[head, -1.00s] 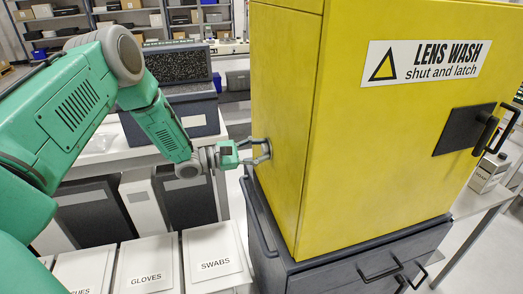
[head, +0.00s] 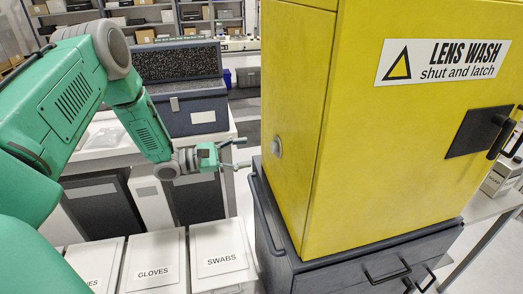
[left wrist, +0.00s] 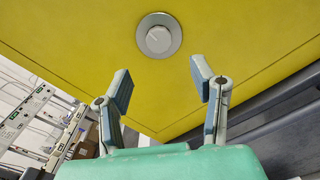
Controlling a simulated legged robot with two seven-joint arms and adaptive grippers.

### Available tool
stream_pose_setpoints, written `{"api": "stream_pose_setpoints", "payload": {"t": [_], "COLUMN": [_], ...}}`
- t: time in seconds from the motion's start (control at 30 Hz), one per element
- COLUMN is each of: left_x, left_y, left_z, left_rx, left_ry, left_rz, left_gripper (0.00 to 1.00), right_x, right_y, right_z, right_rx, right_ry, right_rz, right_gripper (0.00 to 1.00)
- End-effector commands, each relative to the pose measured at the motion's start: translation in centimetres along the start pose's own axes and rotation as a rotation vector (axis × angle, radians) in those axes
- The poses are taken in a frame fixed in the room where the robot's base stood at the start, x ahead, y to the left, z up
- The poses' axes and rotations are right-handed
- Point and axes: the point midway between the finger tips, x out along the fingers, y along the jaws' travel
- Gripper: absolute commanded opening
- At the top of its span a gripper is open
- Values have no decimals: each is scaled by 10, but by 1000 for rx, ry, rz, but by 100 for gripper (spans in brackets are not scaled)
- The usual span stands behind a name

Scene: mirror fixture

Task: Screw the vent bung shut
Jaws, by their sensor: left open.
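The vent bung (head: 277,147) is a small round grey knob on the left side wall of the yellow cabinet (head: 290,60). In the left wrist view the bung (left wrist: 158,37) is a white knob with a mark line, set in a grey ring flush against the yellow wall. My left gripper (head: 240,154) is open and empty, to the left of the bung and apart from it. In the left wrist view its two fingers (left wrist: 160,85) are spread wide, with the bung beyond their tips. My right gripper is in neither view.
The yellow cabinet stands on a dark drawer unit (head: 340,275) with handles. White bins labelled SWABS (head: 222,235) and GLOVES (head: 155,245) stand at lower left. A dark case (head: 190,105) with an open foam lid lies on the bench behind. Space between gripper and cabinet is clear.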

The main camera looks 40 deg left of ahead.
Motion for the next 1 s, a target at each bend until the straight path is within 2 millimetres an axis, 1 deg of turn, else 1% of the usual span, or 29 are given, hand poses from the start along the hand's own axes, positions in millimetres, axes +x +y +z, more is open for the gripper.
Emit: {"api": "stream_pose_setpoints", "payload": {"t": [0.03,0.1,0.2,0.3,0.9,1.0], "left_x": [-10,-21,-32,-37,-39,-33], "left_y": [1,1,1,1,0,-7], "left_z": [-1,-2,-2,-2,-2,-7], "left_rx": [-1,-1,-1,-1,0,32], "left_ry": [2,1,2,2,2,19], "left_rz": [3,2,1,1,0,0], "left_gripper": [51,51,51,51,51,51], "right_x": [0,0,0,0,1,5], "right_y": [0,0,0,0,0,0], "right_z": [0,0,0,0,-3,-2], "right_rx": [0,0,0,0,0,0], "right_ry": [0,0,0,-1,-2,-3], "right_rz": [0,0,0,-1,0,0], "right_gripper": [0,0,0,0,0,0]}}
